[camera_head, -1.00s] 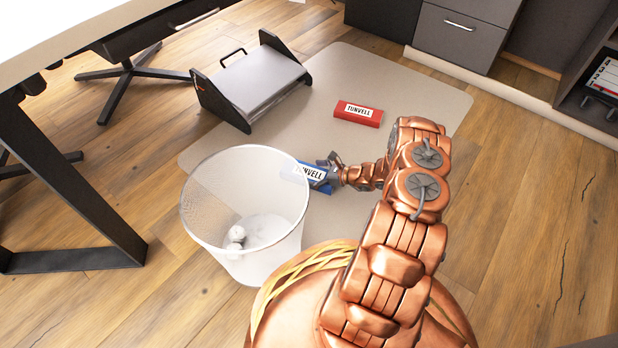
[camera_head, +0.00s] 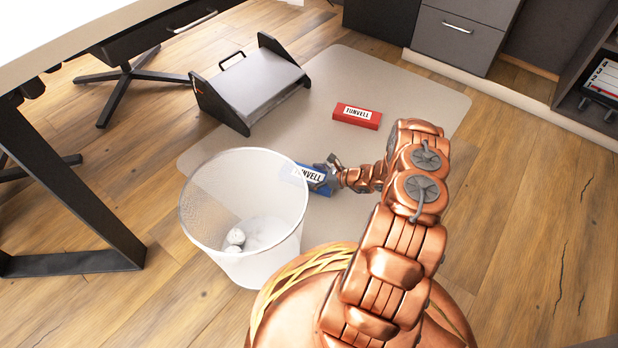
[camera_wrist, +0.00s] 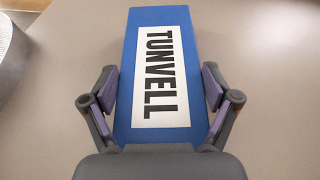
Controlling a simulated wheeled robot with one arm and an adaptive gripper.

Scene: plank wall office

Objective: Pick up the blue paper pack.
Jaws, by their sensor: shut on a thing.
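The blue paper pack (camera_head: 318,181) has a white label reading TUNVELL. In the head view it is beside the waste bin, whose mesh rim and wall partly cover its left end. In the wrist view the blue pack (camera_wrist: 190,75) stretches away from me, label up. My gripper (camera_head: 335,175) is at the pack's right end. In the wrist view the fingers of my gripper (camera_wrist: 160,104) are on both long sides of its near end, shut on it. Whether the pack is clear of the mat is hard to tell.
A white mesh waste bin (camera_head: 205,240) with crumpled paper stands close left of the pack. A red TUNVELL pack (camera_head: 357,116) lies on the pale floor mat (camera_head: 410,85) behind. A grey slanted footrest (camera_head: 255,82) stands at the back left. A desk leg (camera_head: 70,200) is far left.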

